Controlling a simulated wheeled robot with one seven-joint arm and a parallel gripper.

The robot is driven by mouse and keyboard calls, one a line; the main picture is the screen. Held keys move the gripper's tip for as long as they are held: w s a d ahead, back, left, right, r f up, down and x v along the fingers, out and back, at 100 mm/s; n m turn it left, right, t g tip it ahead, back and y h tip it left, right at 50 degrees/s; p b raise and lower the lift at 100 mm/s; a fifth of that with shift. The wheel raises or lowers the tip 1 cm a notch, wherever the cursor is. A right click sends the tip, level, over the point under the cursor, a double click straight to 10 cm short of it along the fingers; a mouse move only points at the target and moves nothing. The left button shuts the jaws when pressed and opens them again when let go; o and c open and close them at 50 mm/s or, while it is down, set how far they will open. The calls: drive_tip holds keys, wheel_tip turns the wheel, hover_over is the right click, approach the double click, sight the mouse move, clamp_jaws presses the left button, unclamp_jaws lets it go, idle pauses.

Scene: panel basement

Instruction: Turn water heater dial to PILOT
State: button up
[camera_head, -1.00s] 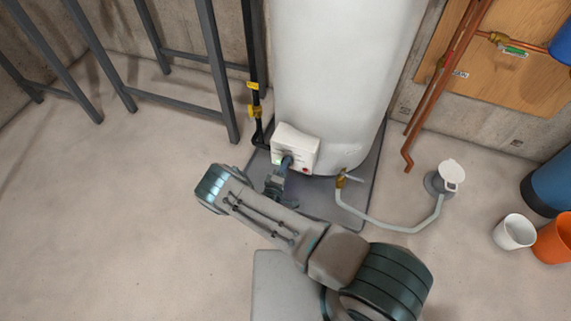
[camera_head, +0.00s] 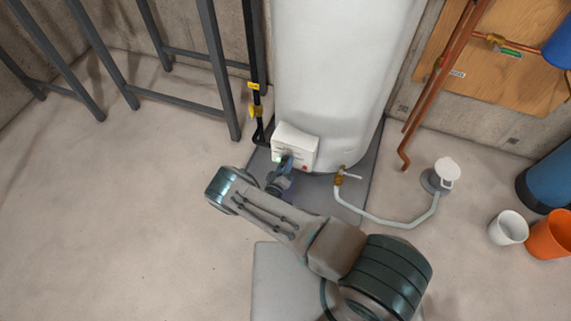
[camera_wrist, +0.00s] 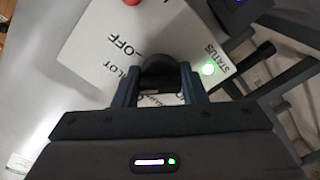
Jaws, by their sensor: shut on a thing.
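The white water heater (camera_head: 340,70) stands upright at the centre of the head view. Its white control box (camera_head: 303,142) is low on its front. The dark dial (camera_wrist: 158,64) sits between my fingers. My gripper (camera_wrist: 158,78) is shut on the dial, one finger on each side. Its pointer mark is hidden, so I cannot tell its setting. In the head view my gripper (camera_head: 286,164) reaches the box's lower left.
A black gas pipe with a yellow valve (camera_head: 254,111) runs left of the heater. A brass drain valve (camera_head: 340,177) and pale hose (camera_head: 390,225) are at right. A grey metal frame (camera_head: 215,70) stands at left. White and orange buckets (camera_head: 509,228) stand far right.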

idle(0.4)
drive_tip(key=o, duration=1)
drive_tip(key=shift+c, duration=0.2)
drive_tip(key=shift+s, duration=0.1)
drive_tip(key=p+v, duration=0.2)
drive_tip(key=v, duration=1.1)
drive_tip(key=shift+s, duration=0.35)
drive_tip(key=shift+a, duration=0.1)
